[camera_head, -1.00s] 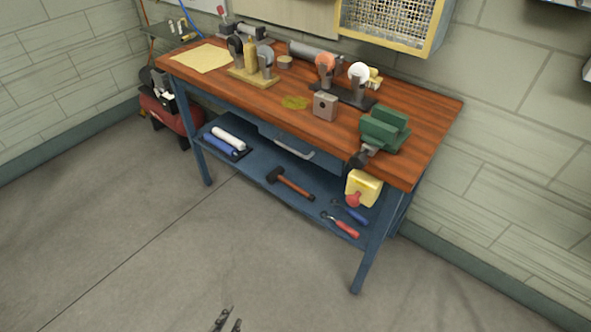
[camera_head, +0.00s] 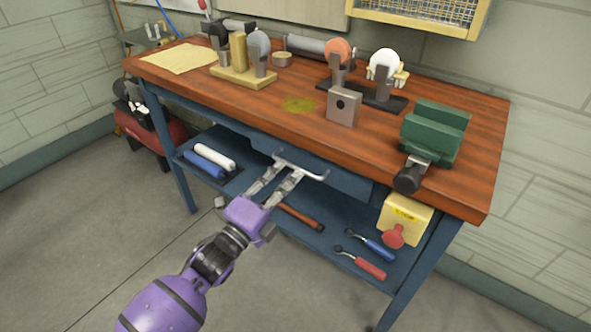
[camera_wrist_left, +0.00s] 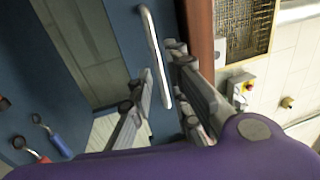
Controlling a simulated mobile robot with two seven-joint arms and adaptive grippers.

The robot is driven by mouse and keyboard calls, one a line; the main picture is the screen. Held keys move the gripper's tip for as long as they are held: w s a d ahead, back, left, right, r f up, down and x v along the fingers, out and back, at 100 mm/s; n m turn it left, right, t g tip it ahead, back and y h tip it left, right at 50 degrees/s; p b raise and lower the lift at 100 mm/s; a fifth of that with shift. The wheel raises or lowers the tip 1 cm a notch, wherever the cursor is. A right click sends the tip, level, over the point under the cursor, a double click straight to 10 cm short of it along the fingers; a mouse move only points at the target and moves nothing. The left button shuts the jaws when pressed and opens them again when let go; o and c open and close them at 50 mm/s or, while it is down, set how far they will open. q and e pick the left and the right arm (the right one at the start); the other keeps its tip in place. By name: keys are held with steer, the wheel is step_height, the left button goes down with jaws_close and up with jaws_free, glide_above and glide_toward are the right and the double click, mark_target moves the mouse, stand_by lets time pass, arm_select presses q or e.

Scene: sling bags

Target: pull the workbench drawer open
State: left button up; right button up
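The blue workbench drawer (camera_head: 342,182) sits under the wooden top and looks shut. Its pale bar handle (camera_head: 300,167) runs along its front. My purple left gripper (camera_head: 280,184) is in front of the drawer with its fingertips at the handle. In the left wrist view the fingers (camera_wrist_left: 158,72) are apart, one on each side of the handle (camera_wrist_left: 154,55). I cannot tell whether either finger touches it. My right gripper is in neither view.
The workbench top (camera_head: 240,105) carries a green vise (camera_head: 435,132) at the right, above the drawer's level. The floor in front is clear.

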mark_target(295, 166)
arm_select(q)
steer(key=shift+x, duration=2.15)
jaws_close()
